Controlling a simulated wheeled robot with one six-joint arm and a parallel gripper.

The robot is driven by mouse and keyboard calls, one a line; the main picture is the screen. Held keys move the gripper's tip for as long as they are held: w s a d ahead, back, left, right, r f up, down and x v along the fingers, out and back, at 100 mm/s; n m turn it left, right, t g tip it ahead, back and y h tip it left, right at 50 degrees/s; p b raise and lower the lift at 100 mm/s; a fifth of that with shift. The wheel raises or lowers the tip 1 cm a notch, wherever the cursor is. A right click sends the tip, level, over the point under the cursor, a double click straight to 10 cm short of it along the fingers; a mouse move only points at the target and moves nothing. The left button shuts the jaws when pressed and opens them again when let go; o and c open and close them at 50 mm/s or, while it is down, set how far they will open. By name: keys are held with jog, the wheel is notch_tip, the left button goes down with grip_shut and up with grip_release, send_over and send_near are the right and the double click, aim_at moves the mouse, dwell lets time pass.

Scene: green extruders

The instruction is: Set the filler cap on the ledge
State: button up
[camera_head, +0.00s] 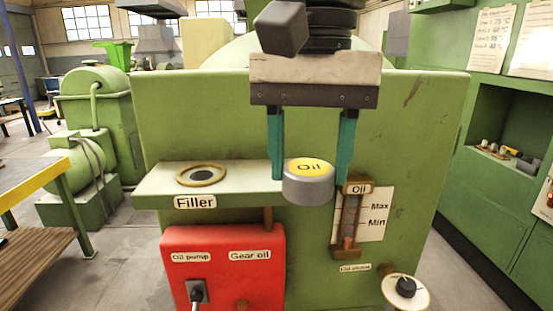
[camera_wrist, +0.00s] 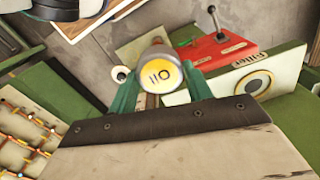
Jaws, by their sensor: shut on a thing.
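The filler cap (camera_head: 308,185) is a grey cylinder with a yellow top marked "Oil". My gripper (camera_head: 310,178) is shut on it, with one teal finger at each side. The cap also shows between the fingers in the wrist view (camera_wrist: 160,77). In the head view it appears at the right end of the green ledge (camera_head: 240,182); I cannot tell whether it touches the ledge. The round filler opening (camera_head: 202,175) is uncovered at the ledge's left, above the "Filler" label. It also shows right of the gripper in the wrist view (camera_wrist: 253,85).
A red gear oil box (camera_head: 225,262) with a plug sits below the ledge. An oil level gauge (camera_head: 350,220) is mounted right of the cap. A round drain fitting (camera_head: 406,288) is at lower right. The ledge between opening and cap is clear.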

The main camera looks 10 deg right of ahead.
jog(key=w, duration=0.5)
jog(key=w+f, duration=0.1)
jog(key=w, duration=0.4)
jog(key=w+a, duration=0.1)
jog(key=w, duration=0.5)
jog(key=shift+f, duration=0.25)
jog(key=shift+w, duration=0.15)
jog(key=shift+f, duration=1.75)
jog(key=shift+f, duration=0.2)
jog(key=o, duration=1)
jog(key=shift+o, duration=0.2)
jog(key=shift+r, duration=0.15)
